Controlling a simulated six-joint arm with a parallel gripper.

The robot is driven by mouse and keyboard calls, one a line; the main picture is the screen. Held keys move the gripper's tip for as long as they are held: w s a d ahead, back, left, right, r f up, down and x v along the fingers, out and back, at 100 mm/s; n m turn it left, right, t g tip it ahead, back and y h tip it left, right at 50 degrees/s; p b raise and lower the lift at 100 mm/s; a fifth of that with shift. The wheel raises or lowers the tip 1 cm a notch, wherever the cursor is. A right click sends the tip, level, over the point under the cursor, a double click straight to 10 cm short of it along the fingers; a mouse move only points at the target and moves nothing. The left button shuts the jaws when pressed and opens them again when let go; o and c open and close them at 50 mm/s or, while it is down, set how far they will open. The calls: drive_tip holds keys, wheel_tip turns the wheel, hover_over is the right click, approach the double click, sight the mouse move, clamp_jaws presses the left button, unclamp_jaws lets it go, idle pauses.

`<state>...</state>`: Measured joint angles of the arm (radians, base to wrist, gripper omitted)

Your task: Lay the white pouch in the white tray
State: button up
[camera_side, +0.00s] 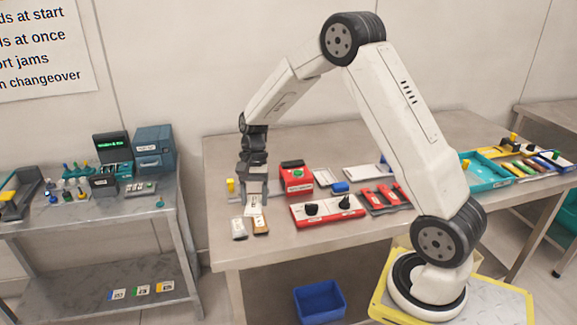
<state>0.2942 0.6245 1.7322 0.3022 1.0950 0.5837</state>
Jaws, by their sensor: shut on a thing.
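My gripper (255,194) points down over the left front part of the steel table. It is shut on a small whitish thing, which looks like the white pouch (254,208). The pouch hangs below the fingers, just above or touching the small items at the table's front left edge; I cannot tell which. A flat white thing (362,172), possibly the white tray, lies at the back of the table, right of my gripper and partly hidden by my arm. A smaller white flat thing (325,178) lies left of it.
A pale packet (239,230) and a brown one (260,226) lie under my gripper. A red box (296,178), a red panel with black knobs (328,211) and a blue block (340,187) stand to the right. A teal tray (478,176) is farther right.

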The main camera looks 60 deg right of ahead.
sight(246, 215)
drive_tip(key=a+n+h, duration=0.1)
drive_tip(key=a+n, duration=0.1)
drive_tip(key=n, duration=0.1)
drive_tip(key=s+a+n+g+h, duration=0.1)
drive_tip(key=a+n, duration=0.1)
drive_tip(key=n, duration=0.1)
drive_tip(key=s+a+n+g, duration=0.1)
drive_tip(key=a+n, duration=0.1)
drive_tip(key=n, duration=0.1)
drive_tip(key=shift+a+f+h, duration=0.1)
drive_tip(key=shift+f+h, duration=0.25)
drive_tip(key=shift+h, duration=0.05)
drive_tip(key=n, duration=0.1)
drive_tip(key=a+n+h, duration=0.1)
drive_tip(key=n, duration=0.1)
drive_tip(key=shift+s+a+f, duration=0.1)
drive_tip(key=shift+s+a, duration=0.2)
drive_tip(key=shift+d, duration=0.1)
